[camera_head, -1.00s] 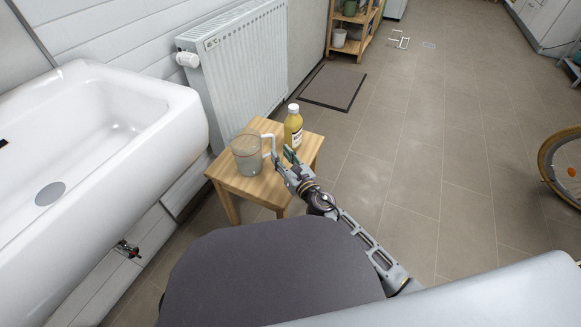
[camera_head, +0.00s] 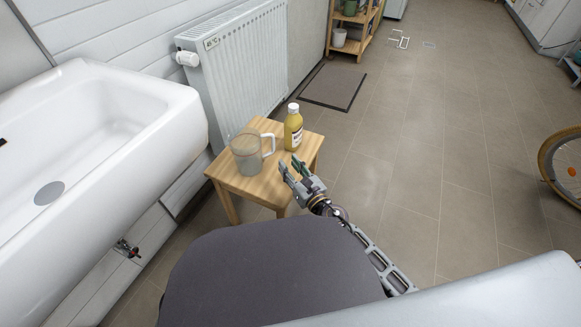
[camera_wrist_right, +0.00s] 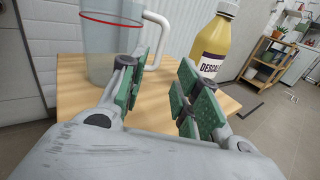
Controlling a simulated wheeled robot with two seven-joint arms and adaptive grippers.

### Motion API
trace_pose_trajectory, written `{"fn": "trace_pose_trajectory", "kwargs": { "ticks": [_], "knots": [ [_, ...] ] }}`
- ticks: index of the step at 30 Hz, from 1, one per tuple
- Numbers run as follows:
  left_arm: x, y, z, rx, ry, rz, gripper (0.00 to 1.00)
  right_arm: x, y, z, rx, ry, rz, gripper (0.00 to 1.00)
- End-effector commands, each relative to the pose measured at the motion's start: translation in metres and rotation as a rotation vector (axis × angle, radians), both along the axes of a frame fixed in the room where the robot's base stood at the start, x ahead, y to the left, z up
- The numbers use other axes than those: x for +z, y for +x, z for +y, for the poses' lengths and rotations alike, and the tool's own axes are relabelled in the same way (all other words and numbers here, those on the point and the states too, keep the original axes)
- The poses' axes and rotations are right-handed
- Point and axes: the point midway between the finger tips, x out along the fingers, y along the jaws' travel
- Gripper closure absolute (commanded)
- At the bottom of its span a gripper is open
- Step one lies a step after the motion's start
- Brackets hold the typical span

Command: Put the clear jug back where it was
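The clear jug (camera_head: 246,153) stands upright on the small wooden stool (camera_head: 262,186), with its white handle (camera_head: 268,146) turned to the right. In the right wrist view the jug (camera_wrist_right: 108,45) with its red line is at the upper left. My right gripper (camera_head: 289,166) is open and empty, at the right front of the stool, apart from the jug and its handle. In the right wrist view the green pads of my right gripper (camera_wrist_right: 160,88) are spread with nothing between them. My left gripper is not in view.
A yellow bottle (camera_head: 293,130) with a white cap stands on the stool behind the jug to the right. A white sink (camera_head: 105,130) is at the left and a radiator (camera_head: 240,70) stands behind the stool. The floor to the right is mostly clear.

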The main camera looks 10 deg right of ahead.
Motion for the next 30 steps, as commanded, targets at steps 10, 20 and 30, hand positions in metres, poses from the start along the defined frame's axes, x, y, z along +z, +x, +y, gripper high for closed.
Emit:
{"fn": "trace_pose_trajectory", "kwargs": {
  "ticks": [10, 20, 30],
  "knots": [
    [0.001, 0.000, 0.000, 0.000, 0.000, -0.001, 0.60, 0.000, 0.000, 0.000, 0.000, 0.000, 0.000, 0.68],
    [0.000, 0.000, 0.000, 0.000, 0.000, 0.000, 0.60, -0.003, -0.002, -0.006, -0.025, 0.087, 0.043, 0.68],
    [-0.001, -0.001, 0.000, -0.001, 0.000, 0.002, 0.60, -0.029, -0.021, -0.035, -0.182, 0.607, 0.290, 0.68]
  ]
}}
